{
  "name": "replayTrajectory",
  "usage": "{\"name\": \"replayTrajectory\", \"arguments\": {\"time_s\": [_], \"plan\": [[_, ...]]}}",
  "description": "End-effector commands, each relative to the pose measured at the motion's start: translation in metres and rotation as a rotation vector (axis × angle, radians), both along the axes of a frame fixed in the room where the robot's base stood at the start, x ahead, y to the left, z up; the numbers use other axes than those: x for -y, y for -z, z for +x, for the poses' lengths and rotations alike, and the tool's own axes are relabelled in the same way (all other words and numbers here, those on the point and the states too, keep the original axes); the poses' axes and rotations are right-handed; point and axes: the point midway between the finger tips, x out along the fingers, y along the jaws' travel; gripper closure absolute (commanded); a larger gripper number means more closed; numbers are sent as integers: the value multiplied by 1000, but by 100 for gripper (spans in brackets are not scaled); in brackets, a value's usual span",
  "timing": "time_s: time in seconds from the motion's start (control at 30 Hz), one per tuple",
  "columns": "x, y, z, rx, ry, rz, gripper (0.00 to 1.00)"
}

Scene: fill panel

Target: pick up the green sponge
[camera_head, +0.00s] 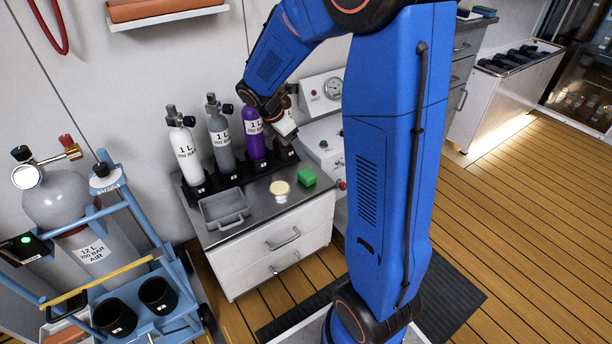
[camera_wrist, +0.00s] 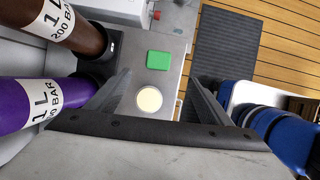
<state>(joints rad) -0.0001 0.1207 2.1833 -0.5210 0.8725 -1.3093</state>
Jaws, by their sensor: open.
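The green sponge (camera_head: 306,177) is a small block lying on the grey top of the white drawer cabinet (camera_head: 265,241), near its right edge. In the wrist view the sponge (camera_wrist: 158,60) lies flat beyond the fingertips, roughly between their lines, with nothing covering it. My gripper (camera_head: 287,128) is above the back of the cabinet, close to the bottles and higher than the sponge. In the wrist view my gripper (camera_wrist: 160,78) has its two dark fingers spread apart, with nothing held between them.
A round cream-topped item (camera_head: 280,188) stands beside the sponge. A grey tray (camera_head: 224,209) sits at the left of the top. Several bottles, including a purple one (camera_head: 253,133), stand in a rack behind. A white box with a gauge (camera_head: 333,88) is to the right.

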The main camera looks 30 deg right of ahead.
Motion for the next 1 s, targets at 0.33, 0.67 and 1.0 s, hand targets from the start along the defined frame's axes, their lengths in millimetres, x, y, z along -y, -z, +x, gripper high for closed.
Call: {"name": "replayTrajectory", "arguments": {"time_s": [0.33, 0.67, 1.0], "plan": [[21, 52, 1, -6, 1, -1, 27], [41, 100, 3, -4, 1, 0, 27], [49, 121, 5, -3, 1, 0, 27]]}}
